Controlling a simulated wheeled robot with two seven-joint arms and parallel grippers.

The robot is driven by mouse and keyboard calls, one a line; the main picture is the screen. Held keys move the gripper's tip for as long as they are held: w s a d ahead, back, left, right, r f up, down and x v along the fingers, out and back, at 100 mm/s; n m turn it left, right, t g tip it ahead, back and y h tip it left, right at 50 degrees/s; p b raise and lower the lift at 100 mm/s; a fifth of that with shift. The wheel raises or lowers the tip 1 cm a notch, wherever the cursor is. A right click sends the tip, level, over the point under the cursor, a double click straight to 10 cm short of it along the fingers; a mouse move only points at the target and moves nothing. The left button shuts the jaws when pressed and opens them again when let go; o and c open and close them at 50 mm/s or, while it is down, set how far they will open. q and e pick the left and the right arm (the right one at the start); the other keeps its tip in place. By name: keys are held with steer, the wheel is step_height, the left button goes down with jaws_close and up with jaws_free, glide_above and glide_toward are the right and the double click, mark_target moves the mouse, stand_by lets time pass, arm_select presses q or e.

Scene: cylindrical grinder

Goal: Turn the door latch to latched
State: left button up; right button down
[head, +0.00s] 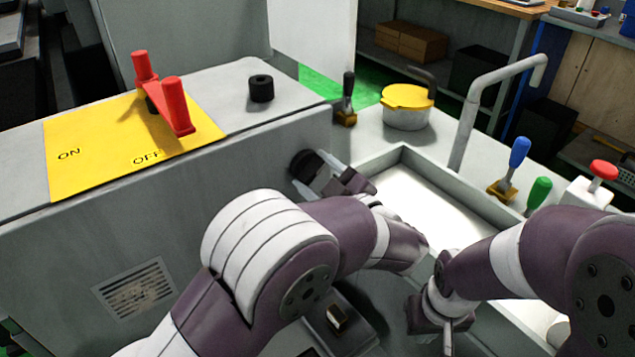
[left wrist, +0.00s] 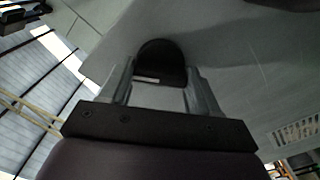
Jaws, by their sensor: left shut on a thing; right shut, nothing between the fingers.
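A black rounded knob (head: 304,166), which looks like the door latch, sits on the side face of the grey machine housing near its right end. My left gripper (head: 316,172) is shut on this knob. In the left wrist view the knob (left wrist: 161,62) stands between the two fingers, its rounded end pointing away from the palm. No latch marking is visible, so its turned position cannot be read. My right gripper (head: 447,335) is shut and empty, low at the front right, apart from the latch.
A red switch handle (head: 160,95) stands on a yellow ON/OFF plate (head: 75,150) atop the housing, beside a black knob (head: 261,88). Right of the housing are a pale tray (head: 405,152), a yellow-lidded pot (head: 407,105), a bent grey pipe (head: 475,110) and several coloured levers.

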arm_select(q)
steer(key=n+b, duration=0.8)
steer(key=shift+f, duration=0.3)
steer(key=shift+r+n+b, duration=0.2)
steer(key=shift+n+b, duration=1.1)
steer(key=shift+b, duration=0.15)
steer(key=o, duration=1.1)
steer(key=shift+c, duration=0.2)
